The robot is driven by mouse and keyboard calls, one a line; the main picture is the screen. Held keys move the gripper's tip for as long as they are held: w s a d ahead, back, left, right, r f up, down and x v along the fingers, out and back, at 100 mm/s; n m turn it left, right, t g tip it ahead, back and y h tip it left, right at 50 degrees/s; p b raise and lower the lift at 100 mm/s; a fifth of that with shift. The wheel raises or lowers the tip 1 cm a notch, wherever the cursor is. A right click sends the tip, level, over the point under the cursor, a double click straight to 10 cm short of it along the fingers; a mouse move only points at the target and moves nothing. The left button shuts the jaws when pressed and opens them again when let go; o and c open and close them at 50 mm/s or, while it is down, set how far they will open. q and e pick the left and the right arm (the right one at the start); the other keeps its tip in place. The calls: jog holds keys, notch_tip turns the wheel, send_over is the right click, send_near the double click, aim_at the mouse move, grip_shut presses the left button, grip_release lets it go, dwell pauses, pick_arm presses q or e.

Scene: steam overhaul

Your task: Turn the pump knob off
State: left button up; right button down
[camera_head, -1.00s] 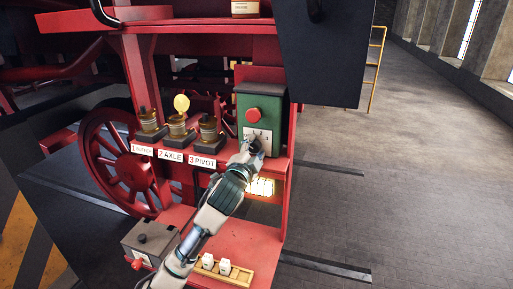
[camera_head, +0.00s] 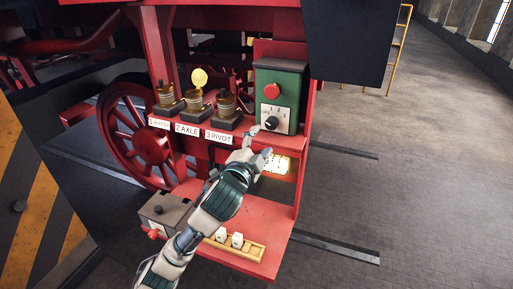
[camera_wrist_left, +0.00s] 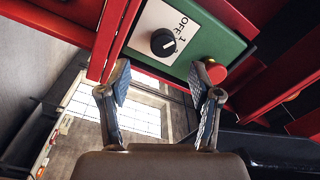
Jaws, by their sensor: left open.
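The pump knob (camera_head: 271,123) is a small black dial on the white plate low on the green control box (camera_head: 291,88). The plate carries OFF and numbers. In the left wrist view the knob (camera_wrist_left: 163,42) shows a white mark, but I cannot tell surely which label it points to. My left gripper (camera_head: 259,145) is open and empty, just below and in front of the knob, apart from it. In the wrist view its fingers (camera_wrist_left: 160,82) are spread, with the knob beyond them. A red button (camera_head: 271,91) sits above the knob. My right gripper is out of view.
Several brass lubricators (camera_head: 195,104) stand on the red ledge left of the box, behind labels BUFFER, AXLE and PIVOT. A grey box (camera_head: 165,212) with a red lever and a wooden tray (camera_head: 258,250) with white pieces sit on the lower shelf. The floor at right is clear.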

pick_arm(q)
jog(key=shift+v, duration=1.35)
jog(key=shift+w+a, duration=0.1)
jog(key=shift+a, duration=0.1)
